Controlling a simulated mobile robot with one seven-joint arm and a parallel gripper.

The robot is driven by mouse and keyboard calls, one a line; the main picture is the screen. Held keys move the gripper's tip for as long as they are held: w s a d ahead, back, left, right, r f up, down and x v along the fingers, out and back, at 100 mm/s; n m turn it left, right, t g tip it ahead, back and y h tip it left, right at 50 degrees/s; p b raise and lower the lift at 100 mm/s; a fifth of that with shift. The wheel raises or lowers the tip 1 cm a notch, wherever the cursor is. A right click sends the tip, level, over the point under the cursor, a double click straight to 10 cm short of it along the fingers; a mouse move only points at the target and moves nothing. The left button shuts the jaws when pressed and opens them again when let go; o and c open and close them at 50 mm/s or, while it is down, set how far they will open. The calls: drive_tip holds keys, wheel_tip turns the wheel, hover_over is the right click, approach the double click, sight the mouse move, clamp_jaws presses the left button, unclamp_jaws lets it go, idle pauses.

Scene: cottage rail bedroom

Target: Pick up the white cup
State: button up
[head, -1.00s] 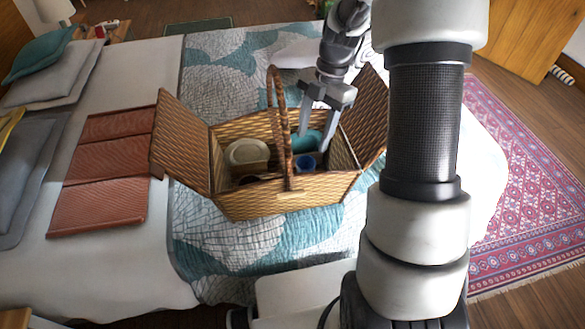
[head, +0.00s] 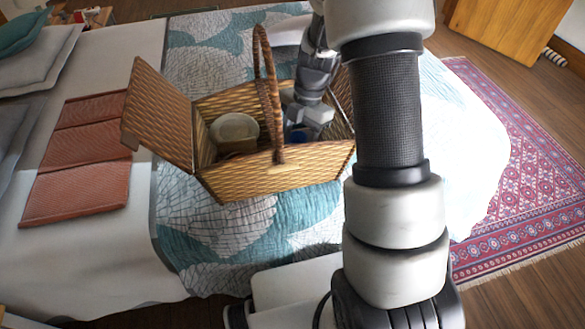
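An open wicker basket (head: 262,178) with a tall handle stands on the bed. A pale cream round dish or bowl (head: 234,128) sits in its left half. A small blue round item (head: 298,134) sits in the right half, mostly covered by my gripper; I cannot tell whether it is a cup's inside. No plainly white cup can be made out. My gripper (head: 305,118) reaches down into the basket's right half, right of the handle. Its fingertips are hidden, so its opening and any hold cannot be seen.
The basket's handle (head: 265,70) arches close beside my gripper, and its left lid (head: 158,120) stands open. Red-brown folded panels (head: 80,155) lie on the bed to the left. The quilt (head: 215,225) in front of the basket is clear.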

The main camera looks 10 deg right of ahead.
drive_tip(key=b+x, duration=0.1)
drive_tip(key=x, duration=0.3)
drive_tip(key=shift+s, duration=0.1)
drive_tip(key=c, duration=0.7)
drive_tip(key=shift+r, duration=0.1)
